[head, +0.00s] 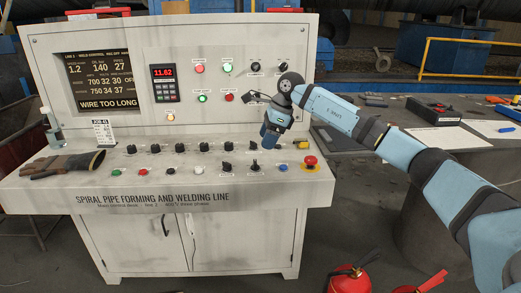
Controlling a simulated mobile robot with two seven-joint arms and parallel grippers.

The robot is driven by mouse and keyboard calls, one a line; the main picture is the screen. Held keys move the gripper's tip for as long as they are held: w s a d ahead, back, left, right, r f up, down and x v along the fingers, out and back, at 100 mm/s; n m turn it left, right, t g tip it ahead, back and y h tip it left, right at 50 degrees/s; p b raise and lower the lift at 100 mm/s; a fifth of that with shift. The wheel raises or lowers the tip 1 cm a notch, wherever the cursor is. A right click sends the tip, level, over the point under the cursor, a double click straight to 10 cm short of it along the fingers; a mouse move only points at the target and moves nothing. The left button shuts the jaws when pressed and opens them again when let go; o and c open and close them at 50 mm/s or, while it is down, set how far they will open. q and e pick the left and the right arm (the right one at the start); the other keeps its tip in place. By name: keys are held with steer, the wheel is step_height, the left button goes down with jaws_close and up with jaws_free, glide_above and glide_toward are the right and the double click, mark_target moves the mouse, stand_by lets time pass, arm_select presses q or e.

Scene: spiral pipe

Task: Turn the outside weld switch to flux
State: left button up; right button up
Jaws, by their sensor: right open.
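The operator console (165,195) carries rows of small black rotary switches on its sloped desk and upright panel. Their labels are too small to read, so I cannot tell which one is the outside weld switch or where it points. A black switch (254,165) sits in the lower desk row, and another black switch (227,167) is to its left. My right gripper (268,142) is open and points down just above the right part of the desk. It hides some controls behind it. I cannot tell whether it touches a switch. My left gripper is not in view.
A red emergency stop (311,161) on yellow is right of my gripper. A dark display (100,79) reads "WIRE TOO LONG". Gloves (62,164) and a card (102,132) occupy the desk's left end. Red extinguishers (350,279) stand on the floor in front. A cluttered table (385,125) is at right.

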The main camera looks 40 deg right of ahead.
arm_select(q)
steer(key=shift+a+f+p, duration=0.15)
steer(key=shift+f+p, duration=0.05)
steer(key=shift+p, duration=0.1)
arm_select(e)
steer(key=v, duration=0.5)
steer(key=shift+d+r, duration=0.1)
steer(key=shift+r, duration=0.25)
